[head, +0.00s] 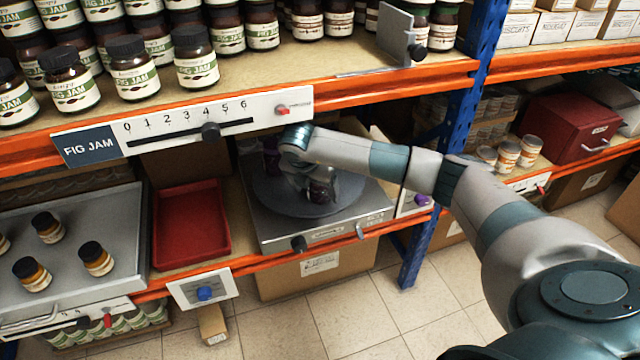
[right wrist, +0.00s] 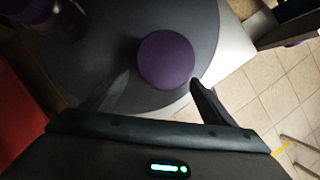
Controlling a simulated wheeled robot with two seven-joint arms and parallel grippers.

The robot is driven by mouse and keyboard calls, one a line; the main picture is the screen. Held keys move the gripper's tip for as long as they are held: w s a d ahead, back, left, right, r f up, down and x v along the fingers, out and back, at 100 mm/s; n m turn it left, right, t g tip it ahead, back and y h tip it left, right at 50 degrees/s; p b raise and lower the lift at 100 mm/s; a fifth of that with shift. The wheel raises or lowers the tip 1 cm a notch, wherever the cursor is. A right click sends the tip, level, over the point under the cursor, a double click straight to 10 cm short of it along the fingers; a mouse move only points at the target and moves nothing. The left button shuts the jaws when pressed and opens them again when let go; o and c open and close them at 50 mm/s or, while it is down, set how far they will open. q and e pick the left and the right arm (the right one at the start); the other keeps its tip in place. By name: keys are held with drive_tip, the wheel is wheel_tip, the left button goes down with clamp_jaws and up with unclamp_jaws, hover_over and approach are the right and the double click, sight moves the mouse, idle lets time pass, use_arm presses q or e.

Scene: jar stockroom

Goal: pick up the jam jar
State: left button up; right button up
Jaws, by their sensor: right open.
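A jar with a round purple lid (right wrist: 167,60) stands on the grey turntable (head: 275,197) of the lower shelf. My right gripper (right wrist: 162,78) is open above it, with one finger on each side of the lid; I cannot tell whether they touch it. In the head view the dark jar (head: 320,192) is partly hidden by my right gripper (head: 318,184). A second purple jar (right wrist: 58,20) stands farther back on the turntable, and it also shows in the head view (head: 270,158), partly behind my arm. My left gripper is not in view.
Several fig jam jars (head: 134,70) stand on the upper shelf, whose orange edge (head: 390,83) overhangs the turntable. A red tray (head: 190,225) lies left of it, then a grey tray (head: 100,230) with several small amber jars. A blue post (head: 462,120) rises at the right.

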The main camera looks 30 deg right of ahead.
drive_tip(key=shift+w+d, duration=0.7)
drive_tip(key=shift+d, duration=0.35)
drive_tip(key=shift+w+d+f, duration=0.2)
drive_tip(key=shift+d+f, duration=0.05)
drive_tip(key=shift+f, duration=0.35)
drive_tip(key=shift+c, duration=0.4)
drive_tip(key=shift+r, duration=0.1)
drive_tip(key=c, duration=1.6)
